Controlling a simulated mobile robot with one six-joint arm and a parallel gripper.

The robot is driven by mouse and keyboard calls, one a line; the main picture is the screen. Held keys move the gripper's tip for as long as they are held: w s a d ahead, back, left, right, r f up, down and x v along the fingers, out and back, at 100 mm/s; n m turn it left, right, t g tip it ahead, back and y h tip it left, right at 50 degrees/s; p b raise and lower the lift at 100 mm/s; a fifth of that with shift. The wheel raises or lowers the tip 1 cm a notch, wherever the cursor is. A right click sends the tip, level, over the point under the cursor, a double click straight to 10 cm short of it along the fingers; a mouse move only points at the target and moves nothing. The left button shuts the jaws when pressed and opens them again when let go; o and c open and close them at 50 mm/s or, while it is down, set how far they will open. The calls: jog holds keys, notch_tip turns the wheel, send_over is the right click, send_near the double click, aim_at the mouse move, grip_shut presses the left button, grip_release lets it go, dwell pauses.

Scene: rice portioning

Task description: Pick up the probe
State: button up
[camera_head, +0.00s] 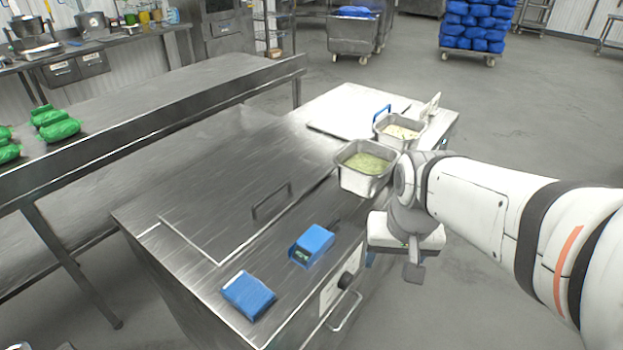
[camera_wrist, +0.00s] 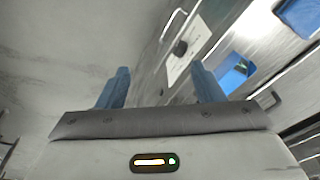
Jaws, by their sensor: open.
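My gripper (camera_wrist: 161,84) shows in the wrist view as two blue fingers held wide apart with nothing between them. In the head view my gripper hangs beside the right side of the steel counter, and its fingertips are hard to make out. A blue device with a small display (camera_head: 312,245) sits on the counter, left of my gripper; it also shows in the wrist view (camera_wrist: 236,70), just right of the right finger. A second blue box (camera_head: 248,295) lies nearer on the counter. I cannot tell for sure which thing is the probe.
The steel counter (camera_head: 240,180) bears a pan of green food (camera_head: 367,170) and a pan of pale food (camera_head: 398,131) with a blue handle. A white item (camera_head: 430,107) stands at its far right corner. Green packages (camera_head: 55,124) lie on the left table.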

jog(key=o, duration=0.3)
jog(key=w+a+m+g+p, duration=0.1)
jog(key=w+a+m, duration=0.2)
jog(key=w+a, duration=0.3)
jog(key=w, duration=0.3)
jog(key=shift+f+p, duration=0.25)
jog(key=shift+p, duration=0.05)
jog(key=m+g+p, duration=0.1)
jog(key=m, duration=0.2)
send_over(315, 238)
jog(key=f, duration=0.3)
jog(key=shift+s+d+f, duration=0.15)
jog(key=shift+s+d, duration=0.15)
jog(key=shift+w+a+f, duration=0.15)
jog(key=shift+a+f, duration=0.1)
jog(key=f, duration=0.4)
jog(key=f+p, duration=0.1)
jog(key=f, duration=0.2)
jog(key=shift+w+a+f, duration=0.1)
jog(key=shift+w+f, duration=0.1)
jog(key=shift+f, duration=0.2)
jog(key=shift+c, duration=0.2)
jog(key=c, duration=1)
